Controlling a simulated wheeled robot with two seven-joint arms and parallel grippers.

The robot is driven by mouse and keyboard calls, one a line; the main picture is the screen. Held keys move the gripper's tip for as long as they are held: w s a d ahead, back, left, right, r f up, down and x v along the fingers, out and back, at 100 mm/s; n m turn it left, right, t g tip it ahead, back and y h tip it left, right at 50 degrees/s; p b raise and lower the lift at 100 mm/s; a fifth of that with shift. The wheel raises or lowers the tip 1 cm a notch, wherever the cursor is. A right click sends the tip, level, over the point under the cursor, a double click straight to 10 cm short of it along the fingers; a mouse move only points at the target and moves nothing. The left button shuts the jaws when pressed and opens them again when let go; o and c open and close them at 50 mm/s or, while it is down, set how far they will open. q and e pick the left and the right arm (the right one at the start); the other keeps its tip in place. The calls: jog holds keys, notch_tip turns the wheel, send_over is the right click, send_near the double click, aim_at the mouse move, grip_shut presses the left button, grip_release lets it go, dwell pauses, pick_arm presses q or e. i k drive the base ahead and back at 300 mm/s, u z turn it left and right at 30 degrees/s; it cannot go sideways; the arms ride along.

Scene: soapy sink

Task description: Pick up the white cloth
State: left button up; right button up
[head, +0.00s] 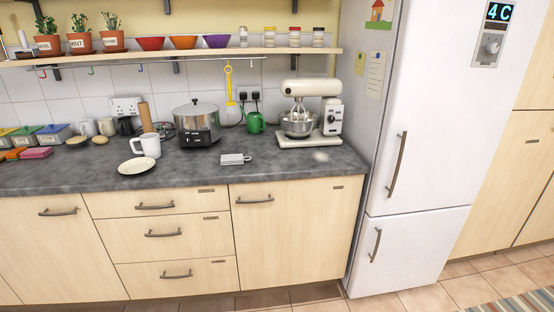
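I cannot make out a white cloth for certain. A small flat pale grey-white object (235,159) lies on the dark counter in front of the steel pot, too small to identify. A faint whitish patch (321,156) shows on the counter in front of the stand mixer; I cannot tell whether it is an object, foam or a reflection. Neither of my grippers is in view.
The dark counter (190,168) holds a white mug (147,146), a plate (137,166), a steel pot (197,125), a green mug (256,122) and a stand mixer (308,112). A shelf (170,54) runs above. A white fridge (425,130) stands at right.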

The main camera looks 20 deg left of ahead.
aim_at(231, 158)
jog(key=z, duration=0.2)
jog(key=i, duration=1)
jog(key=u, duration=0.25)
